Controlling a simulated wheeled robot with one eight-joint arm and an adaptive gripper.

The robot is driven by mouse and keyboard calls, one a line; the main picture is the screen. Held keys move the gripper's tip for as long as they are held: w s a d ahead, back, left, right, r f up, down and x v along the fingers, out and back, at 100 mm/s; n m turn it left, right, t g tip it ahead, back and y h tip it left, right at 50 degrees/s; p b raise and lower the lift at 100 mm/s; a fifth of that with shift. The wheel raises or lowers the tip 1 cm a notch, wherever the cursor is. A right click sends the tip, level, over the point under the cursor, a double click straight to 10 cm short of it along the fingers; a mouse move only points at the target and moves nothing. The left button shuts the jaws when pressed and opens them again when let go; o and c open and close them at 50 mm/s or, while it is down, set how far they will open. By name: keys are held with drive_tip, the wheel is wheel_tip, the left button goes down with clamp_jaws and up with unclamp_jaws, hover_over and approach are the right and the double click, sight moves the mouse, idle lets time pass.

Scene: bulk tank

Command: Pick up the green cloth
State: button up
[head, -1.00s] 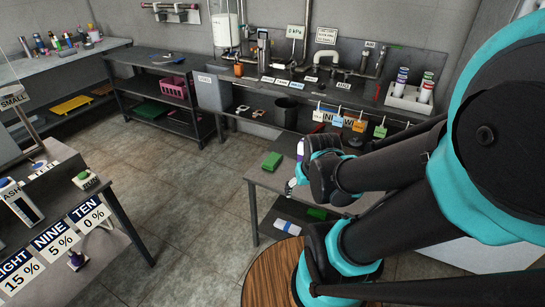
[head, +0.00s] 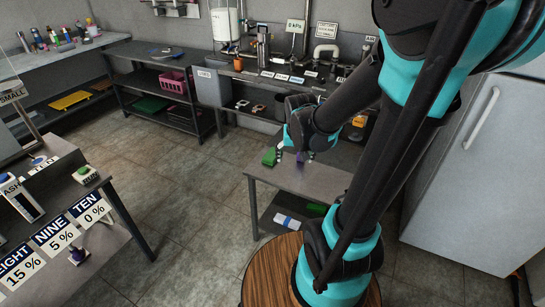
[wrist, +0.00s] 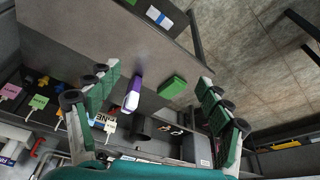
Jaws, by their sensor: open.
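The green cloth (head: 269,156), a small folded green block, lies near the left edge of the grey table (head: 325,181). It also shows in the wrist view (wrist: 172,87), between my spread fingers and a little beyond their tips. My gripper (head: 292,150) is open and empty. It hangs close by the cloth in the head view, and in the wrist view my gripper (wrist: 158,78) has a finger on each side. The exact height above the table is hard to tell.
The table's lower shelf holds a blue and white pack (head: 288,221) and another green item (head: 316,208). A grey bin (head: 213,87) and the back counter stand behind. A white fridge (head: 475,165) is at right. The floor left of the table is clear.

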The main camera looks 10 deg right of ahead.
drive_tip(key=w+a+m+h, duration=0.1)
drive_tip(key=w+a+m, duration=0.15)
drive_tip(key=w, duration=1.05)
drive_tip(key=m+h, duration=0.1)
drive_tip(key=m, duration=0.2)
approach(271, 154)
drive_tip(key=shift+n+x, duration=0.25)
drive_tip(key=shift+x, duration=4.1)
drive_tip(key=shift+s, duration=0.2)
drive_tip(key=c, duration=1.4)
drive_tip(key=shift+o, duration=0.2)
drive_tip(key=shift+r, duration=0.1)
